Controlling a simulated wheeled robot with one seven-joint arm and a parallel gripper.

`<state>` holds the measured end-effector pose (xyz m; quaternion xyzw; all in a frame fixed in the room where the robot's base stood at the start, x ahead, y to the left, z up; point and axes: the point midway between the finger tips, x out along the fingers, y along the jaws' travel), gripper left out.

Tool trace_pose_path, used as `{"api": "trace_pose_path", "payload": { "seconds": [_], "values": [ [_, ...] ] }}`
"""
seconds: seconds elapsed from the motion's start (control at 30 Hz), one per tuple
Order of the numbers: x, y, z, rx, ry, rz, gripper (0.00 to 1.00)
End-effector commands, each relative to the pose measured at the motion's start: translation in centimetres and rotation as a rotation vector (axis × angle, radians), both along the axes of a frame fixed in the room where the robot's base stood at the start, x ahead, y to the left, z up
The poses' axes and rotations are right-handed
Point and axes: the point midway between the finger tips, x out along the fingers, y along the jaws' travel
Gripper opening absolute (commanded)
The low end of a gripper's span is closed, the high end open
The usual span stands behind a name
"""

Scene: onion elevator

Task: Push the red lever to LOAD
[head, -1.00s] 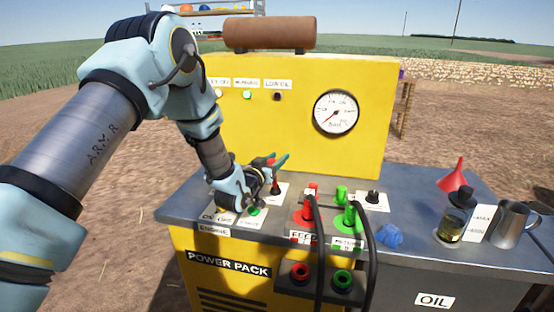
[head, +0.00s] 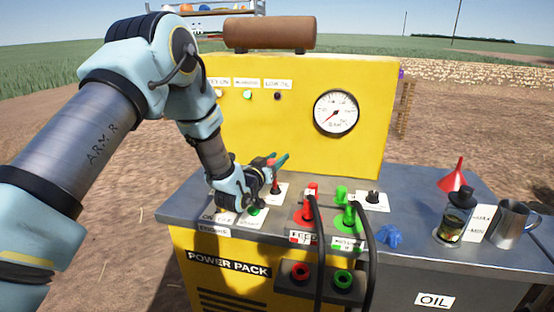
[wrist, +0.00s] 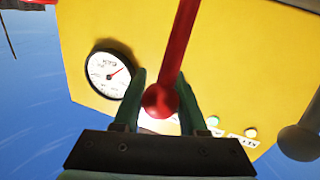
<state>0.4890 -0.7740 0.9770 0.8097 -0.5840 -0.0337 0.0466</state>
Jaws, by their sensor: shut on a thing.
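The red lever (wrist: 181,45) has a red ball knob (wrist: 160,99) that sits between my gripper's fingers in the wrist view. My gripper (wrist: 163,97) is shut on the lever. In the head view my gripper (head: 276,161) is over the left part of the grey worktop, and some red shows between its fingertips. A dark-based red lever part (head: 275,187) stands on a white label plate just below the fingers. The label's words are too small or hidden to read, so I cannot tell where LOAD is.
Red (head: 311,212) and green (head: 349,215) hose fittings with black hoses stand right of my gripper. A yellow panel (head: 300,145) with a round gauge (head: 336,112) rises behind. A jar (head: 455,222), red funnel (head: 452,178) and metal jug (head: 511,222) stand at right.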

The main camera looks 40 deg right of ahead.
Motion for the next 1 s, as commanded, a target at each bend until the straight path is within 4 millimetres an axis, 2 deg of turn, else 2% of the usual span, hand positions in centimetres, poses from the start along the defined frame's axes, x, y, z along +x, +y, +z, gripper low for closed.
{"api": "trace_pose_path", "payload": {
  "seconds": [0.37, 0.7, 0.9, 1.0],
  "values": [
    [0.6, -0.8, 0.2, 0.058, 0.036, 0.0, 0.0],
    [2.3, -3.4, 0.1, 0.263, 0.17, 0.002, 0.0],
    [3.4, -5.0, -0.7, 0.392, 0.255, 0.003, 0.0],
    [3.7, -5.6, -1.4, 0.399, 0.258, 0.001, 0.0]
  ]
}}
